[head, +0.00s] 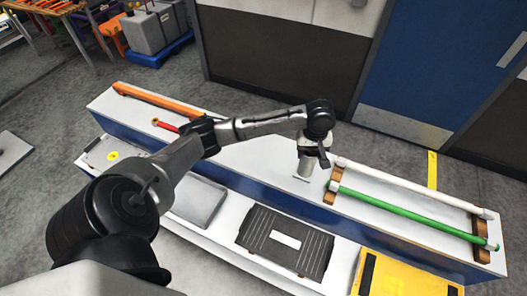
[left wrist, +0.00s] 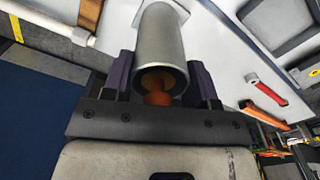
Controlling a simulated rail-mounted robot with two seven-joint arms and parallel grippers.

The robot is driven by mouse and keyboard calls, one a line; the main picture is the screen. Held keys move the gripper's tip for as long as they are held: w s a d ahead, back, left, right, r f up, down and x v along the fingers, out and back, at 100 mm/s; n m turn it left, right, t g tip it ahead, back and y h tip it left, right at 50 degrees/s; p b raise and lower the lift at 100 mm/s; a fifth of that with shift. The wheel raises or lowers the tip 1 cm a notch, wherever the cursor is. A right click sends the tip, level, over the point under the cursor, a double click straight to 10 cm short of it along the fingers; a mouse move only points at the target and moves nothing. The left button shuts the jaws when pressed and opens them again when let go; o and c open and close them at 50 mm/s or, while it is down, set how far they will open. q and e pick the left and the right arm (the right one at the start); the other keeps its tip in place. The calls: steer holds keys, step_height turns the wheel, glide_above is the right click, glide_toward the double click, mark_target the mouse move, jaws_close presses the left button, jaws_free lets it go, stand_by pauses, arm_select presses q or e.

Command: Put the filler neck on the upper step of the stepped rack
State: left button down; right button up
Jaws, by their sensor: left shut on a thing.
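The filler neck, which I take to be the grey metal cylinder (head: 305,168), is in the jaws of my left gripper (head: 312,152). In the left wrist view the cylinder (left wrist: 162,45) lies between the two dark fingers (left wrist: 158,85), its open end towards the camera with something orange inside. The stepped rack has a long white upper step (head: 252,152) at the back and a lower step in front. The neck stands roughly upright over the upper step, by a small pale square (head: 301,178); I cannot tell whether it touches. My right gripper is not in view.
Right of the neck, a white tube (head: 410,185) and a green tube (head: 410,217) lie on brown supports. An orange bar (head: 155,98) and a red-handled tool (head: 165,126) lie left. The lower step bears a grey tray (head: 197,203), a black case (head: 285,242) and a yellow case (head: 405,278).

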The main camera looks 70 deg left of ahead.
arm_select(q)
steer(key=s+a+f, duration=0.3)
steer(key=a+f, duration=0.8)
steer(key=shift+a+p, duration=0.2)
steer(key=shift+p, duration=0.15)
steer(key=shift+s+f, duration=0.1)
steer(key=shift+c, duration=2.1)
jaws_free()
